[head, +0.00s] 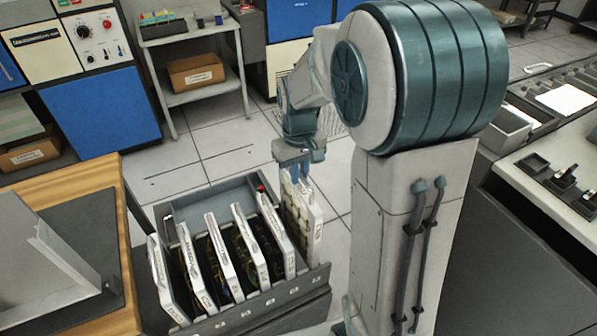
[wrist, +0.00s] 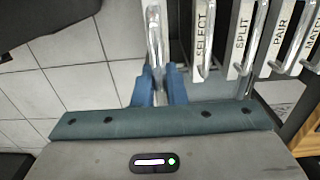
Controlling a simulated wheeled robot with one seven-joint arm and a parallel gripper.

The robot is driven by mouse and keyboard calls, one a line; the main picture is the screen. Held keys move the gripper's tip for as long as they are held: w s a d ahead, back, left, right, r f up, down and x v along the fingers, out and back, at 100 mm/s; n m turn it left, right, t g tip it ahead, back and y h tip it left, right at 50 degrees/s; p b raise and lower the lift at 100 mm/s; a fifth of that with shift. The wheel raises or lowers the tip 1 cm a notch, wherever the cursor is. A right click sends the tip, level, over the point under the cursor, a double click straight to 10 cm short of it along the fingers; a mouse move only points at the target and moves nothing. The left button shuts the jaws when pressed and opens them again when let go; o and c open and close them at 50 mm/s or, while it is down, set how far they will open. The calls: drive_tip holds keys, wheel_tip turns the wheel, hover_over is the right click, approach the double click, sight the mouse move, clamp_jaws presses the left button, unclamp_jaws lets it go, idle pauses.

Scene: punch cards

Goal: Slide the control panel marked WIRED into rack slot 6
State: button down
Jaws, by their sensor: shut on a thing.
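My gripper (head: 300,172) is shut on the top handle of a white-edged control panel (head: 303,224). It holds the panel upright at the right end of the grey rack (head: 215,190). In the wrist view the blue fingers (wrist: 159,86) pinch the bright metal handle (wrist: 154,40). The held panel's label cannot be read. Its lower edge is by the rack's right end, over or in the sixth place; how far down it sits cannot be told. Several other panels stand to its left, among them SELECT (wrist: 203,45), SPLIT (wrist: 240,45) and PAIR (wrist: 283,38).
The SELECT panel is close beside the held one, with a narrow gap. A wooden table (head: 105,185) stands left of the rack. Tiled floor (head: 215,130) is open behind it. A small grey stand (head: 200,85) with a cardboard box is farther back.

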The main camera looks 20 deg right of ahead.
sight(299, 200)
drive_tip(key=shift+f+b, duration=2.5)
drive_tip(key=shift+f, duration=0.95)
drive_tip(key=shift+f+b, duration=0.95)
drive_tip(key=shift+f, duration=0.35)
drive_tip(key=c, duration=1.4)
unclamp_jaws()
drive_tip(key=shift+s+f, duration=0.1)
